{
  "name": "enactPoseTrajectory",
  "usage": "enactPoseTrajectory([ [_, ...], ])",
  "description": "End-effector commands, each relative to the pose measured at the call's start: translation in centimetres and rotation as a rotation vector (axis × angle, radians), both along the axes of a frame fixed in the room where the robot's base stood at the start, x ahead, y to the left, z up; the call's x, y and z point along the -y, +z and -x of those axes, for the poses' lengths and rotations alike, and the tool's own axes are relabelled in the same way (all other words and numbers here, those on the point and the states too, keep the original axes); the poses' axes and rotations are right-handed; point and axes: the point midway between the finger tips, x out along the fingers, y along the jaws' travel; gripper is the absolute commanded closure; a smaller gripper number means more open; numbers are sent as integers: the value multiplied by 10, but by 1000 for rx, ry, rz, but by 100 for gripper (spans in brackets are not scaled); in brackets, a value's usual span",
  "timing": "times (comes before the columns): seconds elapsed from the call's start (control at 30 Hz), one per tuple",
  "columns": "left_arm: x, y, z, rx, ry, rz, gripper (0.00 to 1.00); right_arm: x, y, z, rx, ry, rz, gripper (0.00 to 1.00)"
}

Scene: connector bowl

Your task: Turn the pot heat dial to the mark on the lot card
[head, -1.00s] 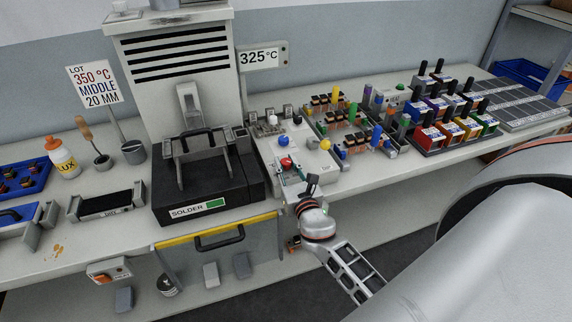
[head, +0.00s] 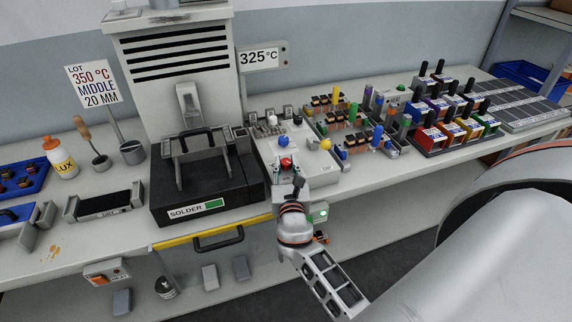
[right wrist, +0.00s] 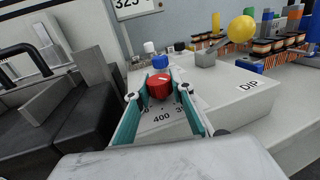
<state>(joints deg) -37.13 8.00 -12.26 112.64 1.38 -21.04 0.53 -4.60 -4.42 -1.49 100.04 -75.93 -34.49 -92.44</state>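The lot card (head: 94,86) at the back left reads 350 °C, MIDDLE, 20 MM. The display (head: 260,58) beside the tower reads 325°C. The red heat dial (head: 286,163) is on the light control box right of the solder pot (head: 207,190). In the right wrist view the red dial (right wrist: 160,87) lies between the teal fingers of my right gripper (right wrist: 162,85), which are apart, one on each side; firm contact is not visible. A scale marked 400 shows below it, and another number is partly hidden. My left gripper is not in view.
A yellow knob (right wrist: 242,29) and a blue knob (head: 283,142) stand close to the dial. A yellow-edged front with a handle (head: 218,238) is below the pot. Racks of coloured connectors (head: 345,125) fill the bench to the right.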

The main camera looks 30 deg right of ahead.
Motion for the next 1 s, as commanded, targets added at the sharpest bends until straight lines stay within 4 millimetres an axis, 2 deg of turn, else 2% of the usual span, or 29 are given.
enactPoseTrajectory([
  [0.03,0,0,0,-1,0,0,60,1,4,-1,7,-2,2,65],
  [0.07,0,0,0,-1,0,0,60,1,4,-1,6,-1,2,60],
  [0.47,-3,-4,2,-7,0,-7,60,-2,0,3,1,1,0,60],
  [0.57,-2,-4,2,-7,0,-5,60,-7,-1,13,0,1,-1,60],
  [1.0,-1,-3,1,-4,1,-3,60,-46,0,86,0,1,1,60],
])
